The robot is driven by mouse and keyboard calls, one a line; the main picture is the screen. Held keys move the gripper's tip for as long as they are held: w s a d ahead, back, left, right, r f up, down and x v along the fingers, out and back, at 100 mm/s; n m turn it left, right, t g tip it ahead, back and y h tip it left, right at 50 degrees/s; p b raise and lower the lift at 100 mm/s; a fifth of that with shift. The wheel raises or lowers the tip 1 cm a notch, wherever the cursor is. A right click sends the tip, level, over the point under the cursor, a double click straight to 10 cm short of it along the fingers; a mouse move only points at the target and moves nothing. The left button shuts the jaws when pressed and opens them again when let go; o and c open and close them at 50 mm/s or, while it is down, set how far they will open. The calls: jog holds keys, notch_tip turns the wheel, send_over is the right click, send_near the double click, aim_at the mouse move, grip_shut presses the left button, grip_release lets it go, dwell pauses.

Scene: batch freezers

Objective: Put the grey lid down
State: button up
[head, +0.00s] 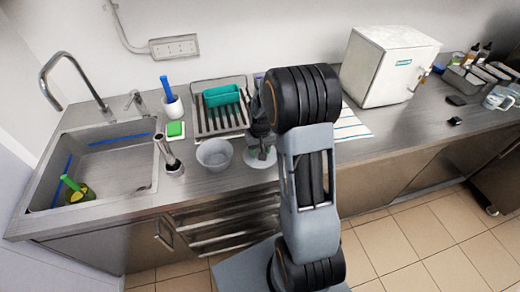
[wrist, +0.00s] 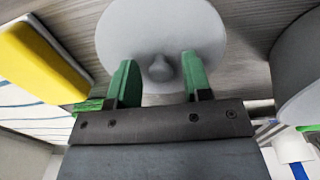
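The grey lid (wrist: 160,25) is a pale round disc with a small knob in its middle. In the head view the lid (head: 258,161) shows under my gripper, just right of the grey bowl (head: 214,155), and appears to lie flat on the counter. My gripper (wrist: 160,75) has two green fingers, one on each side of the knob, with a clear gap to it on both sides. It is open and holds nothing. In the head view my gripper (head: 262,152) is partly hidden by my arm.
The bowl is close on the right in the wrist view (wrist: 302,70). A yellow block (wrist: 40,60) is at the left there, by a striped cloth (head: 348,124). A metal tool (head: 170,160) and sink (head: 110,165) are left; a rack with a teal tray (head: 221,95) is behind.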

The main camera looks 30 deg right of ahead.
jog(key=shift+o, duration=0.2)
notch_tip(320, 180, up, 12)
jog(key=s+a+r+n+t, duration=0.1)
jog(key=s+a, duration=0.3)
jog(key=s, duration=0.4)
jog(key=s+a+r+n+t, duration=0.1)
jog(key=s+a+r+t, duration=0.2)
jog(key=s, duration=0.5)
jog(key=shift+a+r+b, duration=0.3)
jog(key=shift+a+r, duration=0.45)
jog(key=shift+a, duration=0.45)
